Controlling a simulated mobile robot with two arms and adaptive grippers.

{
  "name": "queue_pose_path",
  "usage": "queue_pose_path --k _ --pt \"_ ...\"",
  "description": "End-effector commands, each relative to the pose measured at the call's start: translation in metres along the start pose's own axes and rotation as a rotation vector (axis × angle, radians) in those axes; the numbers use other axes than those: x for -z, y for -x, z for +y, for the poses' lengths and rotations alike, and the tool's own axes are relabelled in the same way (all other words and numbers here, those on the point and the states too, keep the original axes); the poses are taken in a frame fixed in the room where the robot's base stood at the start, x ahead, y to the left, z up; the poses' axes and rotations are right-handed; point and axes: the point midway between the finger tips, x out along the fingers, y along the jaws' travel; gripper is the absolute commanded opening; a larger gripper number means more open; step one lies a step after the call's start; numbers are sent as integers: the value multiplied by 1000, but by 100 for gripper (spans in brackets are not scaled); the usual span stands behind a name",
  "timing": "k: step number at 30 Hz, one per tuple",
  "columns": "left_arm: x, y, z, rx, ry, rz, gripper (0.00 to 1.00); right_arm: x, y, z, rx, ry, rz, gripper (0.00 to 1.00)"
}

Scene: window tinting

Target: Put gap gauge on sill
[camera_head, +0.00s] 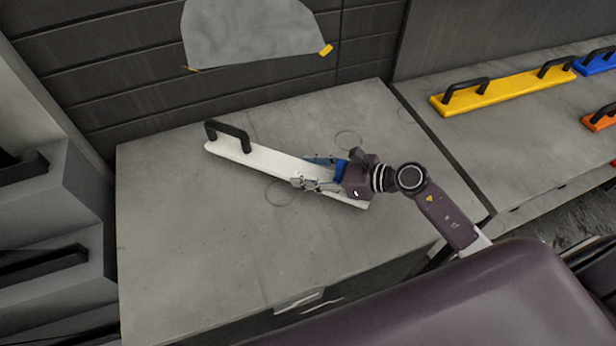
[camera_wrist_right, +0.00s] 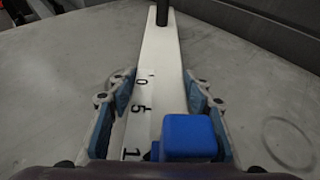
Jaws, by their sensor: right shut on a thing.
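The gap gauge shows in the right wrist view as a pale strip marked 0, 5, 1 (camera_wrist_right: 140,108), with a blue block (camera_wrist_right: 188,135) at its near end. Its edges are hard to separate from the long white bar (camera_wrist_right: 162,50) behind it. My right gripper (camera_wrist_right: 160,98) is shut on the gauge, with blue-padded fingers either side. In the head view the gripper (camera_head: 314,172) is over the right part of the white bar (camera_head: 255,162), and a bit of the blue block (camera_head: 341,172) shows. Whether the gauge touches the bar is unclear. My left gripper is out of view.
The white bar lies on a grey slab (camera_head: 190,240), with a black handle (camera_head: 228,135) at its left end. A yellow bar (camera_head: 500,92), blue bar (camera_head: 596,62) and orange bar (camera_head: 600,121) lie on the ledge at right. The slab's front left is clear.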

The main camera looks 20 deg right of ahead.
Motion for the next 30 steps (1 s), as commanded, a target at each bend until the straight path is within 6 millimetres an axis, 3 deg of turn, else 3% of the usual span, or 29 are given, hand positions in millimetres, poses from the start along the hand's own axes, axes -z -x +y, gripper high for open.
queue_pose_path --k 6,18,19,24,30 --pt "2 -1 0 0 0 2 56 21 -10 -1 2 -3 -7 0" --pt "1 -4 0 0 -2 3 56 26 -12 -1 1 0 -7 0" --pt "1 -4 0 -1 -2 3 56 30 -12 0 -1 -1 1 47" --pt "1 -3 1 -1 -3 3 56 29 -12 0 -1 -2 1 63" --pt "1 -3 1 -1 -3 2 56 29 -12 0 -1 -2 1 63"
